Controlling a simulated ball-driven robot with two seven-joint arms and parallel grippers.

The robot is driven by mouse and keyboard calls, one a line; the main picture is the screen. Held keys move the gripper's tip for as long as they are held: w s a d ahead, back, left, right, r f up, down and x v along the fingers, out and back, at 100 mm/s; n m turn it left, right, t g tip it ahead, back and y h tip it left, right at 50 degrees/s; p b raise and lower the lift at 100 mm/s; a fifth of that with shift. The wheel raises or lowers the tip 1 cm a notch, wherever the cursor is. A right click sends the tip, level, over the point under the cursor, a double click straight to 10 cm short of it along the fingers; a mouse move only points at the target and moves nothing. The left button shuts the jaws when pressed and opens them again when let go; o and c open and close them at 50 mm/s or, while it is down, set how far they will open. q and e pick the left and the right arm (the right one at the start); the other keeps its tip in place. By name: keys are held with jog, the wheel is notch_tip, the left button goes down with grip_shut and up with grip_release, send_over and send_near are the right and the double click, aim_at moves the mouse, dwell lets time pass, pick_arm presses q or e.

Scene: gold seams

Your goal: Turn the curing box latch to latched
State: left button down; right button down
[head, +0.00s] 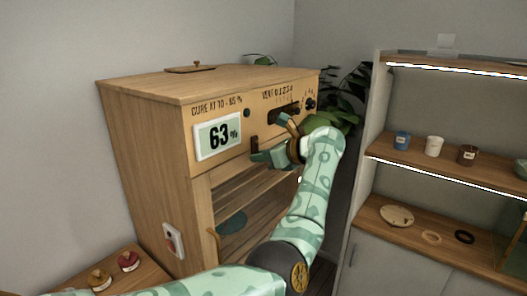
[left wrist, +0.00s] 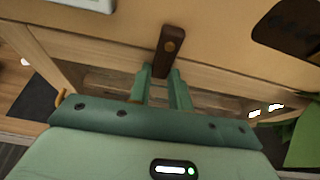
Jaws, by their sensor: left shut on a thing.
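My left gripper (head: 264,157) is at the latch. In the left wrist view its green fingers (left wrist: 160,80) are shut on the latch's lower end, which they partly hide. My right gripper is not in view.
Vent control (head: 285,115) and knobs sit on the panel's right, close to my left wrist. A shelf unit (head: 425,150) with cups stands at the right. A plant (head: 345,100) is behind. Small pots (head: 128,260) stand on a low surface at the lower left.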

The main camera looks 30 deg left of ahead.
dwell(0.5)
pick_arm(q)
jog(key=c, duration=1.3)
grip_release()
jog(key=shift+d, duration=0.1)
jog(key=v, duration=1.6)
jog(key=shift+w+d, duration=0.1)
jog(key=shift+d, duration=0.05)
